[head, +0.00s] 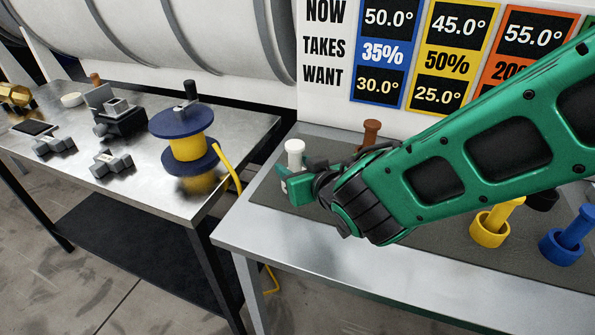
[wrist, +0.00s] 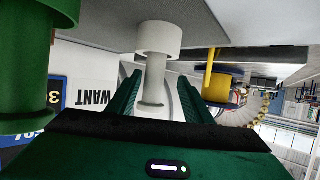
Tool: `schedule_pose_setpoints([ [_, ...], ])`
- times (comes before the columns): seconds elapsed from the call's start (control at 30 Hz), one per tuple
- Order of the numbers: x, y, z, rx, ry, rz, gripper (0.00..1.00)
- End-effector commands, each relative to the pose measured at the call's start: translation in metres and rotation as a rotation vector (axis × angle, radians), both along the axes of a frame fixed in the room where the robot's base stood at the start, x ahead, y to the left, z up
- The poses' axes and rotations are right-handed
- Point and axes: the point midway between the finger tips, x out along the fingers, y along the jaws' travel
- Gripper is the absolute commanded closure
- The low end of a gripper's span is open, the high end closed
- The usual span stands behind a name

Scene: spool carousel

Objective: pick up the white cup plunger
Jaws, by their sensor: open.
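The white cup plunger (head: 294,147) stands at the left end of the dark mat on the right-hand table in the head view. Its top shows there, and its lower part is hidden behind my gripper (head: 301,173). In the upside-down wrist view, the white plunger (wrist: 158,40) shows its wide cup at the top and its thinner stem below. The stem appears between the two green fingers of my gripper (wrist: 158,80). My gripper is open, with a gap visible on each side of the stem. I cannot tell whether either finger touches it.
A brown plunger (head: 371,132) stands behind my arm; yellow (head: 491,226) and blue (head: 563,244) ones stand to the right. A large green plunger (wrist: 35,50) is close by in the wrist view. A navy spool with yellow filament (head: 187,145) sits on the left table.

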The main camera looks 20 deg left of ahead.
Motion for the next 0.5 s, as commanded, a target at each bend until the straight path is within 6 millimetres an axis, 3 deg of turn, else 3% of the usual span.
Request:
schedule_pose_setpoints([
  [0.33, 0.024, 0.011, -0.011, -0.001, 0.001, -0.008, 0.54],
  [0.5, 0.046, 0.020, -0.019, 0.000, 0.001, -0.010, 0.54],
])
